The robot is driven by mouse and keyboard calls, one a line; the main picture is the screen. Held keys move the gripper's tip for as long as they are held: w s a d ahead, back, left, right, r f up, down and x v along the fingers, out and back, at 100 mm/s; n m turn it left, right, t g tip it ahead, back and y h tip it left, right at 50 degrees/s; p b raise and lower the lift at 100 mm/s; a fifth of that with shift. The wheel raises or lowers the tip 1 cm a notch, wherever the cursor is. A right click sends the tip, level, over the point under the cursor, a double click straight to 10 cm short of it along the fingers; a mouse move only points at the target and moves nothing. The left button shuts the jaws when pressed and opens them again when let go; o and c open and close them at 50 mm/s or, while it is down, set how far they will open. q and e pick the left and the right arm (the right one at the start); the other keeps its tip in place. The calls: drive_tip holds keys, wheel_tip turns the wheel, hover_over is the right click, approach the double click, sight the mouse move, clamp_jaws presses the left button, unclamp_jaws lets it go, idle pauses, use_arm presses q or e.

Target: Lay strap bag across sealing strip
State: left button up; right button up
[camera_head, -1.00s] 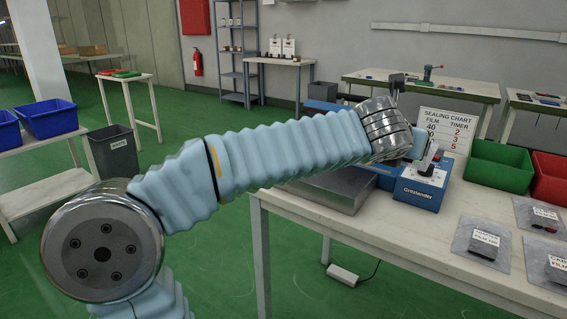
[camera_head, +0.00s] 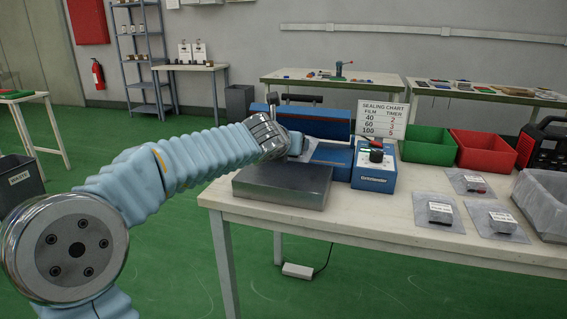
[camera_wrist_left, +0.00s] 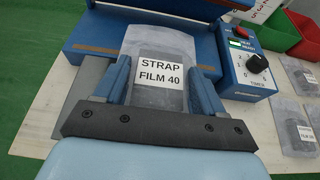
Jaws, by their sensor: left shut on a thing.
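The strap bag (camera_wrist_left: 158,45) is a clear bag with a white label reading "STRAP FILM 40". My left gripper (camera_wrist_left: 163,75) is shut on it, with a blue finger on each side. The bag's far end reaches over the front of the blue sealer (camera_wrist_left: 90,38). The bag is mostly hidden there. My right gripper is out of view.
A grey metal slab (camera_head: 283,187) sits on the white table (camera_head: 340,225) in front of the sealer. The sealing chart (camera_head: 382,118) stands behind the timer box. Green (camera_head: 428,146) and red (camera_head: 484,150) bins and several labelled bags (camera_head: 439,215) are to the right.

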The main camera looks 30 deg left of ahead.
sight(284, 173)
use_arm(q)
drive_tip(key=shift+w+a+f, duration=0.25)
drive_tip(key=shift+a+f, duration=0.15)
drive_tip(key=shift+f, duration=0.2)
drive_tip(key=f+b, duration=0.1)
drive_tip(key=a+f+b, duration=0.1)
drive_tip(key=f, duration=0.3)
drive_tip(key=shift+w+a+b, duration=0.15)
drive_tip(key=shift+w+b, duration=0.25)
drive_tip(key=shift+r, duration=0.1)
drive_tip(key=shift+f, duration=0.25)
drive_tip(key=o, duration=1)
drive_tip(key=shift+r, duration=0.1)
